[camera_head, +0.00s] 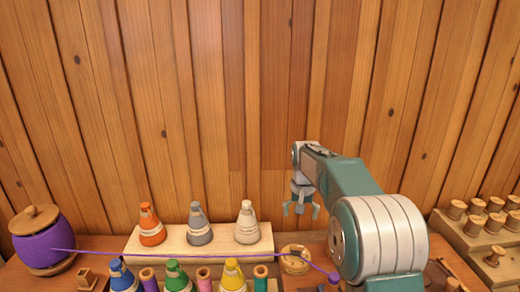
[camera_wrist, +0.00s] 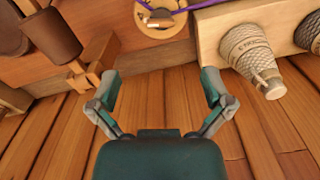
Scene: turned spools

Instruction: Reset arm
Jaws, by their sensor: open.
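My gripper (camera_head: 301,208) hangs at the end of my teal and white arm, right of centre in the head view. In the wrist view its two fingers (camera_wrist: 160,95) are spread wide with nothing between them. The gripper is above the bench, near a round wooden piece (camera_head: 295,260) that also shows beyond the fingers in the wrist view (camera_wrist: 163,20). The fingers are apart from it.
A wooden riser (camera_head: 130,245) bears orange (camera_head: 152,226), grey (camera_head: 200,225) and white (camera_head: 247,223) cones. More coloured cones and spools stand in front. A purple thread runs from a lidded purple pot (camera_head: 42,240). Wooden spools (camera_head: 475,225) stand right. A plank wall (camera_head: 220,110) is behind.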

